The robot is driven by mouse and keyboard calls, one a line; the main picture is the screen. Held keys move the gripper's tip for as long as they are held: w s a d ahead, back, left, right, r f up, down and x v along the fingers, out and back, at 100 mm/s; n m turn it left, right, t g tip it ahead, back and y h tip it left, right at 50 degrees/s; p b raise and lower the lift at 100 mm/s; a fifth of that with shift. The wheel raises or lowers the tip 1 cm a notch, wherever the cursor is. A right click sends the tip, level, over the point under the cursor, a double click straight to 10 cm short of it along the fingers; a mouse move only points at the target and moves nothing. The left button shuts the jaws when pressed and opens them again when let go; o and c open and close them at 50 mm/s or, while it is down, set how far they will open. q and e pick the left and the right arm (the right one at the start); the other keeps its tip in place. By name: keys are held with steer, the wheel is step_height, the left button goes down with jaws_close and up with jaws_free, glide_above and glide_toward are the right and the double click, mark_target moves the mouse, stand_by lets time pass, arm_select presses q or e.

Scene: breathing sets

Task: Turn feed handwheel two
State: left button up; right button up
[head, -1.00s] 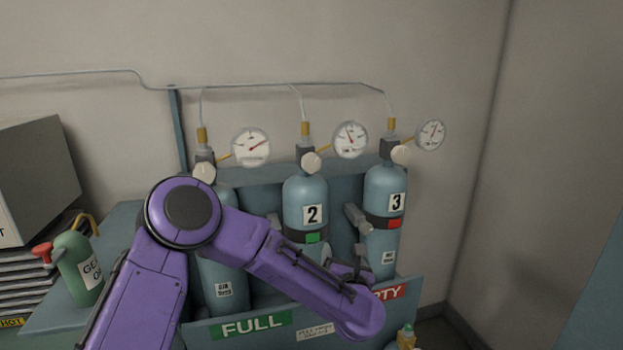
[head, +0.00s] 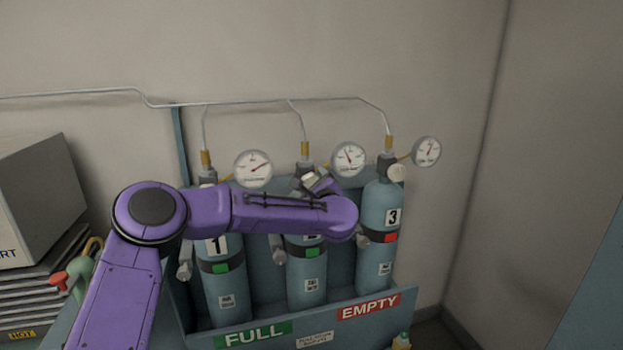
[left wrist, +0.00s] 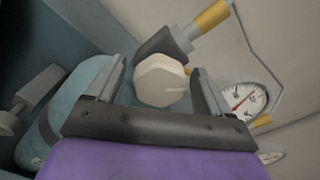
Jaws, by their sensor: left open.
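Feed handwheel two is a cream, faceted knob (left wrist: 160,80) on the dark valve block (left wrist: 165,42) of cylinder 2. In the head view, cylinder 2 (head: 306,270) stands in the middle of the blue rack, its number mostly hidden by my purple forearm. My left gripper (head: 318,183) is up at its valve. In the left wrist view my left gripper (left wrist: 157,82) is open, with one finger on each side of the knob and visible gaps to it. I cannot tell how deep the fingers reach around it. My right gripper is not in view.
Cylinder 1 (head: 222,290) and cylinder 3 (head: 382,215) stand on either side, with round gauges (head: 426,151) above. A thin pipe (head: 250,102) runs along the wall. The rack front carries FULL (head: 254,333) and EMPTY (head: 369,306) signs. A green bottle (head: 82,275) stands at left.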

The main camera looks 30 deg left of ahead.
arm_select(q)
steer(key=c, duration=1)
steer(key=shift+c, duration=0.2)
steer(key=shift+f, duration=0.1)
